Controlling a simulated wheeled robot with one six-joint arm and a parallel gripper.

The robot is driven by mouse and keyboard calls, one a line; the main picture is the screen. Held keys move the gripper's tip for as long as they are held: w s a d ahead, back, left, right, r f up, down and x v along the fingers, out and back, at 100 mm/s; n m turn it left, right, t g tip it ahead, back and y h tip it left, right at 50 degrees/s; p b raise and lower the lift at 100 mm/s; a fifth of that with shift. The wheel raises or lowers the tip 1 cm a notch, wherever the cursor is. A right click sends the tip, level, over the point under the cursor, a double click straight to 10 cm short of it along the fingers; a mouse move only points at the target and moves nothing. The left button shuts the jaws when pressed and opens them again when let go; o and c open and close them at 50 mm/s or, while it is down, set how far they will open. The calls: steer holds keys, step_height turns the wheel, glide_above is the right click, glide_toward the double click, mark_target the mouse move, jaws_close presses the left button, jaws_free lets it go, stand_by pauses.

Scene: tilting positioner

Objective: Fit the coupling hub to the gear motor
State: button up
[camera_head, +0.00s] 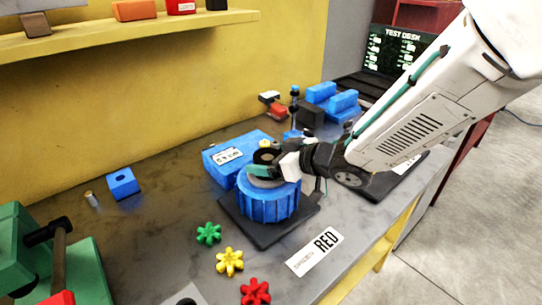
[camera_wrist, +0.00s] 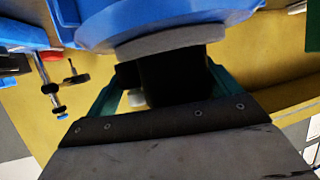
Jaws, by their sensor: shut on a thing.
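The gear motor (camera_head: 268,203) is a blue ribbed drum with a grey top face, on a dark base plate. A blue box with a label (camera_head: 228,157) is directly behind it. My gripper (camera_head: 257,167) is over the motor's top, its teal fingers shut on a dark round piece that looks like the coupling hub (camera_head: 267,156). In the wrist view, my gripper (camera_wrist: 163,88) holds the dark hub (camera_wrist: 175,78) close against the grey face of the blue motor (camera_wrist: 150,20). Whether the hub sits on a shaft is hidden.
A blue block with a hole (camera_head: 122,184) stands left. A green machine (camera_head: 75,262) fills the lower left; blue parts (camera_head: 342,101) stand behind.

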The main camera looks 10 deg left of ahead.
steer(key=o, duration=1.2)
steer(key=shift+o, duration=0.2)
steer(key=v, duration=0.7)
steer(key=shift+s+d, duration=0.2)
steer(key=shift+d, duration=0.15)
